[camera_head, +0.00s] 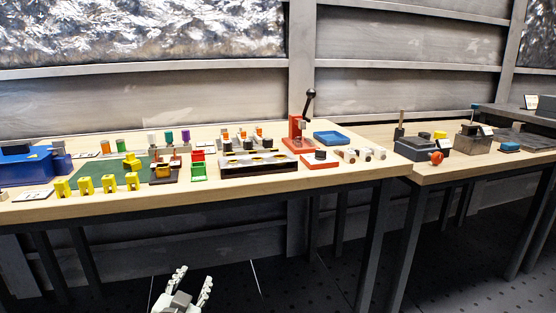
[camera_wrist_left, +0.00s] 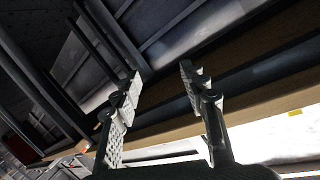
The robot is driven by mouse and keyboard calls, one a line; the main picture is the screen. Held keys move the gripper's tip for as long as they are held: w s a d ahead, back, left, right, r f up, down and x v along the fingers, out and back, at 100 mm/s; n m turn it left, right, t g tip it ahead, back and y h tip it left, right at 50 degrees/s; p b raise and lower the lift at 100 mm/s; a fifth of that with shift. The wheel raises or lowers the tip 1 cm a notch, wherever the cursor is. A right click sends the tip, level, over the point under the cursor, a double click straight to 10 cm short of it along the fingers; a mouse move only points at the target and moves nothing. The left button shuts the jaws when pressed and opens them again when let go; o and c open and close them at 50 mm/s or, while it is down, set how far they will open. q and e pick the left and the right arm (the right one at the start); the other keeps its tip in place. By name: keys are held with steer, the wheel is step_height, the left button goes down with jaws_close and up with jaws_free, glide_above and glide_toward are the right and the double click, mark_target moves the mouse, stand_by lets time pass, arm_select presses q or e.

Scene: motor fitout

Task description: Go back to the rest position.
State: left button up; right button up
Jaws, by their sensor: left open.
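My left gripper (camera_head: 190,282) shows at the bottom of the head view, below and in front of the table's front edge, with its two fingers apart and nothing between them. In the left wrist view the same gripper (camera_wrist_left: 160,85) has its fingers spread and empty, with the table's edge and underside behind them. My right gripper is in neither view.
The long wooden table (camera_head: 240,198) carries yellow blocks (camera_head: 85,186), a green mat (camera_head: 78,170), a red lever press (camera_head: 297,130), a blue tray (camera_head: 332,138) and a blue fixture (camera_head: 30,165). A second table (camera_head: 460,168) stands to the right. The floor before the tables looks clear.

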arm_select(q)
steer(key=s+a+f+n+g+y, duration=0.1)
steer(key=s+a+f+g, duration=0.2)
steer(key=s+f, duration=0.45)
steer(key=s+a+f+n+g+y, duration=0.1)
steer(key=s+a+f+g, duration=0.15)
steer(key=s+f, duration=0.45)
steer(key=s+a+f+g, duration=0.1)
steer(key=s+f+g, duration=0.2)
steer(key=s, duration=0.5)
steer(key=s+f+n+g, duration=0.1)
steer(key=s+f+g, duration=0.3)
steer(key=s+f, duration=0.2)
steer(key=shift+s+a+h, duration=0.4)
steer(key=shift+s, duration=0.7)
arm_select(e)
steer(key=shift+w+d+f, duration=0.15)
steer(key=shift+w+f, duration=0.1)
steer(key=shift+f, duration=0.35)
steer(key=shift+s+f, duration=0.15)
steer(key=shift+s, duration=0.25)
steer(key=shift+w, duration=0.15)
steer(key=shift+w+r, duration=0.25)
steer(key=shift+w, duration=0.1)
arm_select(q)
steer(key=shift+w, duration=0.1)
steer(key=shift+c, duration=0.5)
